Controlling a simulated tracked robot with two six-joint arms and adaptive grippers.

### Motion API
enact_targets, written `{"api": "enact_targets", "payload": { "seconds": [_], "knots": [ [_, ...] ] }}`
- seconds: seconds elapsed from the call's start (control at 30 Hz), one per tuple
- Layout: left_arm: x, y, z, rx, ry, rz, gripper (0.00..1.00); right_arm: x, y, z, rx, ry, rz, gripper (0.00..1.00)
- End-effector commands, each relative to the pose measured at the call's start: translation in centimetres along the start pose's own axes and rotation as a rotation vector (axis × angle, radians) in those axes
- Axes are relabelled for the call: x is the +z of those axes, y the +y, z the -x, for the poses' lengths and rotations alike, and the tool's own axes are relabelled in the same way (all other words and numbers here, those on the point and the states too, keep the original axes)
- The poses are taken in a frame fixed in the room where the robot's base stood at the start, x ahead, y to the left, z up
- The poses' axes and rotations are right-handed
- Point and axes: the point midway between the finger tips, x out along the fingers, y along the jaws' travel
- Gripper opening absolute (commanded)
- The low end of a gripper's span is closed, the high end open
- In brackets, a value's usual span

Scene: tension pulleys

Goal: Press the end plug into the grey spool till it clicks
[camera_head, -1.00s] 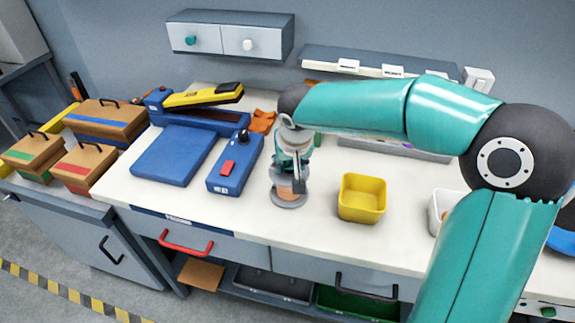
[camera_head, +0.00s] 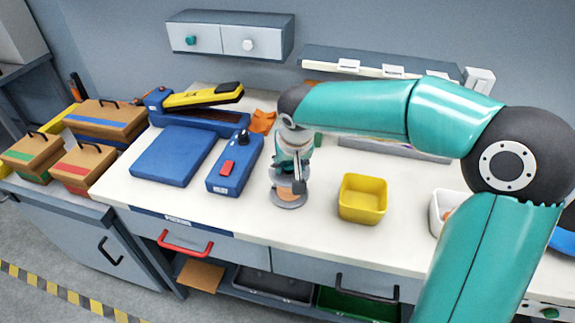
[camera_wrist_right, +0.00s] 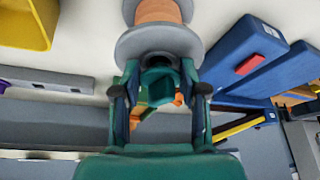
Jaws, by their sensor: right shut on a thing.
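The grey spool (camera_head: 288,204) with an orange winding stands upright on the white bench, below my right gripper (camera_head: 290,176). In the right wrist view its grey flange (camera_wrist_right: 133,46) and orange winding (camera_wrist_right: 157,11) are just beyond my fingertips. My right gripper (camera_wrist_right: 160,82) points down and is shut on a dark piece, seemingly the end plug (camera_wrist_right: 158,58), at the centre of the flange. The fingers hide most of the plug, so I cannot tell how deep it sits. My left gripper is not in view.
A blue box with a red button (camera_head: 234,172) stands left of the spool, with a blue plate (camera_head: 172,155) beyond it. A yellow bin (camera_head: 362,198) stands close on the right. A white container (camera_head: 440,212) is farther right. Bare bench lies in front.

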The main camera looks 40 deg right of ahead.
Motion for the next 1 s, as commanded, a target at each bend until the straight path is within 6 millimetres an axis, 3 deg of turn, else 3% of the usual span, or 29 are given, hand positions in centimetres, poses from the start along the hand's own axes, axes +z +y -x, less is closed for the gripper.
{"api": "enact_targets", "payload": {
  "seconds": [1.0],
  "knots": [
    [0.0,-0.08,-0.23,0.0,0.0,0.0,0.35,-0.03,0.09,0.13,0.002,-0.004,0.002,0.28]
  ]
}}
